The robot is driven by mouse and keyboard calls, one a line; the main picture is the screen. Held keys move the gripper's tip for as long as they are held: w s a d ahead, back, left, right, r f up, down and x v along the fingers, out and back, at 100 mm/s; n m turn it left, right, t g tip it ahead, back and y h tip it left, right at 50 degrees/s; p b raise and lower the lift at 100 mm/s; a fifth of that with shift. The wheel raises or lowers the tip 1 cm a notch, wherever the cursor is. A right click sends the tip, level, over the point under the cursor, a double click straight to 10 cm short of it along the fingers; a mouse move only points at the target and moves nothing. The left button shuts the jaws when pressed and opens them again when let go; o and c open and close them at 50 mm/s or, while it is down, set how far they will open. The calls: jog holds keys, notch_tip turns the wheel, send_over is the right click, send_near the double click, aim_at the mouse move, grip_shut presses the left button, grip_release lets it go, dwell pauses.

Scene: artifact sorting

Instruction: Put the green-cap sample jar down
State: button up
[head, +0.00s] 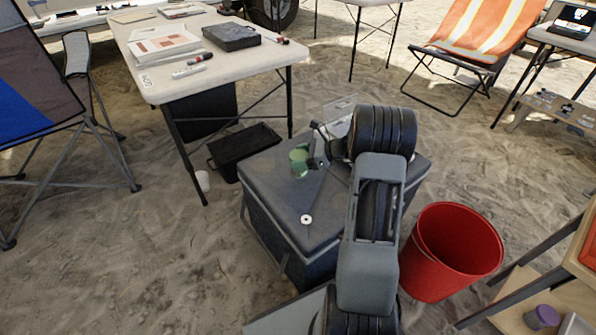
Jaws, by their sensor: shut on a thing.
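The green-cap sample jar (299,158) is in the head view, over the back part of the dark grey lidded box (275,203). My gripper (311,157) is shut on the jar from its right side. The jar looks upright, with its green cap on top. I cannot tell whether its base touches the lid or hangs a little above it. My arm hides the right part of the lid.
A small white ring (307,219) lies on the lid. A red bucket (450,250) stands to the right. A black crate (245,150) sits on the sand behind the box. A white table (160,88) with papers and a black case is at the back left.

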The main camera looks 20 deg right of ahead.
jog(key=shift+a+f, duration=0.25)
jog(key=shift+f, duration=0.05)
jog(key=shift+a+f+b, duration=0.15)
jog(key=shift+f+b, duration=0.3)
jog(key=shift+f, duration=0.45)
jog(key=shift+a+f+b, duration=0.1)
jog(key=shift+f+b, duration=0.35)
jog(key=shift+f, duration=0.45)
jog(key=o, duration=1.1)
jog(key=shift+f, duration=0.1)
jog(key=shift+c, duration=0.2)
